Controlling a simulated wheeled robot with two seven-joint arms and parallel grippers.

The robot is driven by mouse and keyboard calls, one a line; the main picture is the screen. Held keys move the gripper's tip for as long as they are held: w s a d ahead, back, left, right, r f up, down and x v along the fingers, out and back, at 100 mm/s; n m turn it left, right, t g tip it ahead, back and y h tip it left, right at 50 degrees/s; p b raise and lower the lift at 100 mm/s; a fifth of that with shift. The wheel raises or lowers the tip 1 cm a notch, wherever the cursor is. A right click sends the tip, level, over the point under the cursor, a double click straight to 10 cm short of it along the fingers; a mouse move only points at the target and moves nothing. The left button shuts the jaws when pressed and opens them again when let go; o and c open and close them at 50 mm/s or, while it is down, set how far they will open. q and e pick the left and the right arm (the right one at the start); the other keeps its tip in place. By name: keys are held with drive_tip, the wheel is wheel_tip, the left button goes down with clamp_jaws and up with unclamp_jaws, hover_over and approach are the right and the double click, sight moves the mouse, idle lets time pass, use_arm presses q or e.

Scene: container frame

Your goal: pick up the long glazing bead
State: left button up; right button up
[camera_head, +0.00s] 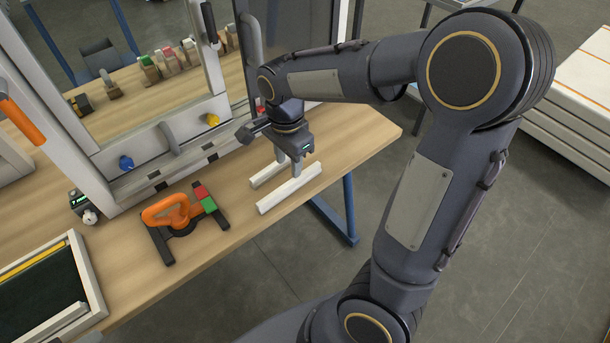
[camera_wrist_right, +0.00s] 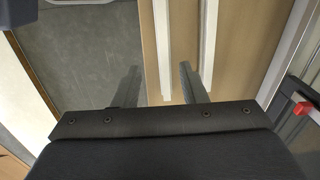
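Two white glazing beads lie side by side on the wooden bench near its front right edge. The front bead (camera_head: 285,191) looks the longer; the back bead (camera_head: 263,177) is partly hidden by my gripper. My right gripper (camera_head: 289,167) points down over them, its fingers apart. In the right wrist view, the bead nearer the bench edge (camera_wrist_right: 162,45) runs into the gap between the open fingers (camera_wrist_right: 160,85). The other bead (camera_wrist_right: 208,45) lies just right of that gap. I cannot tell how far the fingertips are above the bench. My left gripper is not in view.
An orange-handled tool (camera_head: 167,213) with black bars lies left of the beads. A window frame (camera_head: 165,145) stands behind, with blue and yellow knobs. A dark tray (camera_head: 90,275) is at lower left. The bench (camera_head: 350,140) is clear to the right.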

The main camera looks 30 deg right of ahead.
sight(290, 183)
drive_tip(key=shift+w+d+f, duration=0.1)
drive_tip(key=shift+f, duration=0.3)
drive_tip(key=f, duration=0.7)
drive_tip(key=shift+w+d, duration=0.1)
drive_tip(key=shift+w, duration=0.1)
clamp_jaws()
